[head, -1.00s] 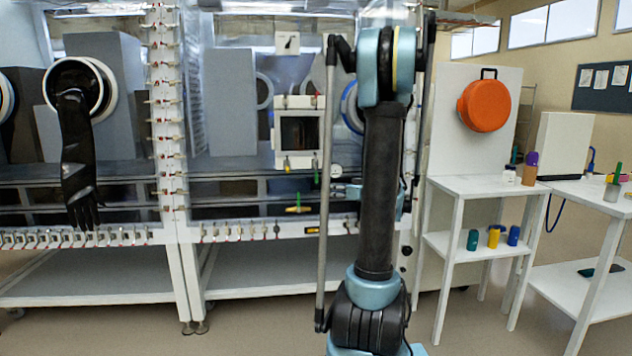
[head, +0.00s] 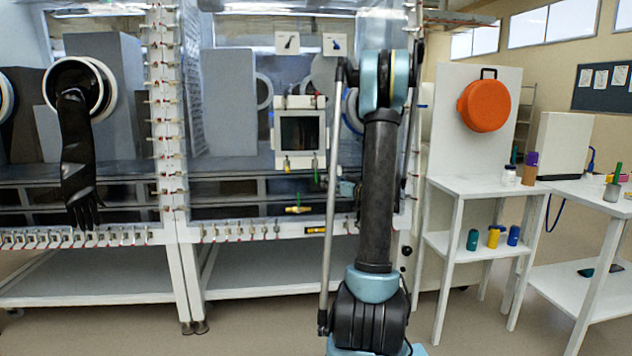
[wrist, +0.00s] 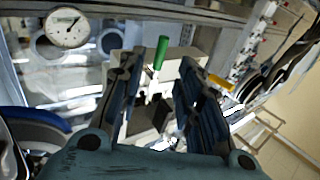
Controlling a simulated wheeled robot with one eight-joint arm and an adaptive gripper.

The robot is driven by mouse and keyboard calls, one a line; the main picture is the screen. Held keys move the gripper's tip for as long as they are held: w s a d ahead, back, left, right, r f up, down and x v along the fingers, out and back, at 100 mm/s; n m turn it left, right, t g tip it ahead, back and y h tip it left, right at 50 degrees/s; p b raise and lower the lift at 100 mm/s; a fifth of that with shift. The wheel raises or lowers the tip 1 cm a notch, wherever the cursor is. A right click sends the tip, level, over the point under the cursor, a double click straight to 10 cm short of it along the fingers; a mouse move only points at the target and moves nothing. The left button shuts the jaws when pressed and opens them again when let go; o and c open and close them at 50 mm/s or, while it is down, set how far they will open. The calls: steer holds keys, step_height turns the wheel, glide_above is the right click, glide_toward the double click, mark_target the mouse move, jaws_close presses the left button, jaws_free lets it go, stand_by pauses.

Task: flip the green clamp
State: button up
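The green clamp (head: 315,163) is at the lower right of a small white-framed window door on the glovebox front. In the wrist view its green handle (wrist: 161,52) points upward, slightly tilted. My gripper (wrist: 158,64) is open, one finger on each side of the green clamp's line of sight. I cannot tell whether either finger touches it. In the head view my arm hides most of the gripper.
A round gauge (wrist: 68,27) is at the wrist view's upper left. A yellow-handled valve (head: 298,209) sits below the door. A black glove (head: 77,160) hangs at left. A white shelf (head: 487,186) with bottles stands at right, below an orange round case (head: 484,106).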

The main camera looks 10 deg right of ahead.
mark_target(316, 177)
steer(key=x, duration=0.9)
jaws_close()
